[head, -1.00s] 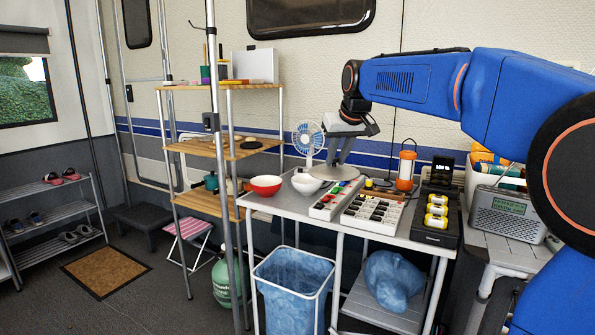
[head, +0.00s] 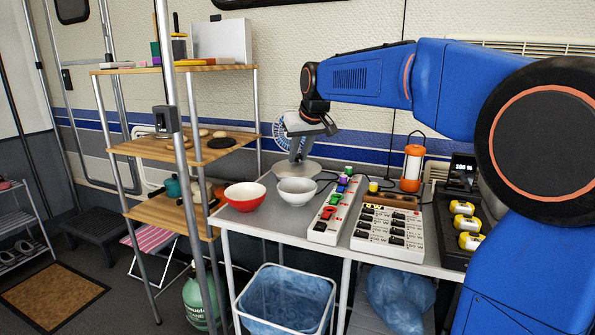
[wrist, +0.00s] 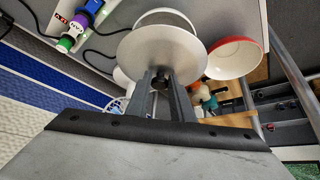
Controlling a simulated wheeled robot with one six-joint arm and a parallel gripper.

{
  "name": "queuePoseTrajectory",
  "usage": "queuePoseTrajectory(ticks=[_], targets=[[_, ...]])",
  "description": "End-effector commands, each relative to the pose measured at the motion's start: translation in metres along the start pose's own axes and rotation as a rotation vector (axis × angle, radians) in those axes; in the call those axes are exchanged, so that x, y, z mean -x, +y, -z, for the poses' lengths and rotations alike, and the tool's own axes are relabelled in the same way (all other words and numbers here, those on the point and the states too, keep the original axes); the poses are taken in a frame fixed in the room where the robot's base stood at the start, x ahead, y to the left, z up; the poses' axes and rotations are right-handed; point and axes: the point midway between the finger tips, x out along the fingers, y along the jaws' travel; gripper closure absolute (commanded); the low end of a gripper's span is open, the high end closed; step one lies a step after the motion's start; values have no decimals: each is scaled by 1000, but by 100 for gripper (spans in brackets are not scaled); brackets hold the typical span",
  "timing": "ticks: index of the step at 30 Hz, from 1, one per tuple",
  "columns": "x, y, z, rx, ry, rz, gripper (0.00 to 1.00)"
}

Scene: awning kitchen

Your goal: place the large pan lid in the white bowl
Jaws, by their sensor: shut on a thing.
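My gripper (head: 296,150) is shut on the knob of the large pan lid (head: 292,168), a pale grey disc held roughly level above the table. In the wrist view, the fingers (wrist: 165,82) pinch the knob, and the lid (wrist: 145,55) hides much of the white bowl (wrist: 168,18). In the head view, the white bowl (head: 297,192) stands upright on the table (head: 265,225), just below the lid in the picture. A gap shows between lid and bowl there. The bowl's inside looks empty where it shows.
A red bowl (head: 245,196) stands close left of the white bowl. A power strip (head: 333,215) with coloured plugs lies to its right. A fan (head: 283,128) stands behind. A shelf rack (head: 185,145) and its post are to the left.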

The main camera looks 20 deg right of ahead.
Motion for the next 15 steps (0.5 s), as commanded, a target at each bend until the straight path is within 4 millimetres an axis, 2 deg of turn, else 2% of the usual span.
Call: queuePoseTrajectory(ticks=[7, 15], targets=[[-14, 0, -8, 0, 0, 0, 100], [-41, 0, -26, 0, 0, 0, 100]])
